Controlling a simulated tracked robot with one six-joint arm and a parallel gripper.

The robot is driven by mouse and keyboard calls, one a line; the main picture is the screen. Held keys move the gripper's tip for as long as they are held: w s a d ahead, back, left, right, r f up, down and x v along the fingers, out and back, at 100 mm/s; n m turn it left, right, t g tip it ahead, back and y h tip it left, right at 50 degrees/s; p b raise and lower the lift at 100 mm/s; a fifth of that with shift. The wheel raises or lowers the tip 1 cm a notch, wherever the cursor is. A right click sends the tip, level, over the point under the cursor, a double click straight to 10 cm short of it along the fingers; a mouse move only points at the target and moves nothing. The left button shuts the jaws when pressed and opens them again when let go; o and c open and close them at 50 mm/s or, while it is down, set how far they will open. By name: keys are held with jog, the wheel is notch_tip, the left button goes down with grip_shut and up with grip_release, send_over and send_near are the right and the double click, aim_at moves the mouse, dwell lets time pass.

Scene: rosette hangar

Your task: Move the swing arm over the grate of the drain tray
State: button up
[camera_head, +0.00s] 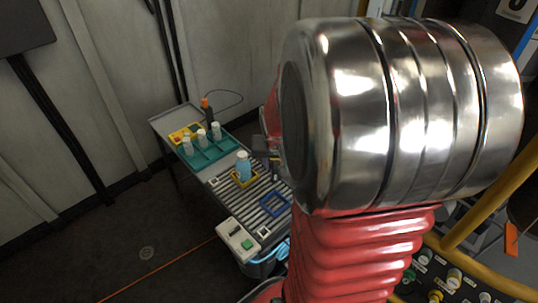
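The drain tray's slatted grate (262,187) lies on the bench, left of my arm. A blue bottle (243,167) stands in a yellow square frame (238,182) on the slats. An empty blue square frame (274,205) lies nearer the front. I cannot pick out the swing arm for certain; my arm covers the right side of the bench. A small dark part (262,146) shows at the arm's left edge above the grate; I cannot tell whether it is my gripper or the swing arm. My gripper's fingers cannot be made out.
A teal rack (207,157) with several white bottles stands at the back, near a yellow tray (184,133) and an orange-tipped dark tool (206,106) with a cable. A white box with a green button (237,239) sits at the front. A yellow rail (490,205) stands right.

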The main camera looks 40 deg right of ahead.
jog(key=shift+c, duration=0.6)
grip_shut()
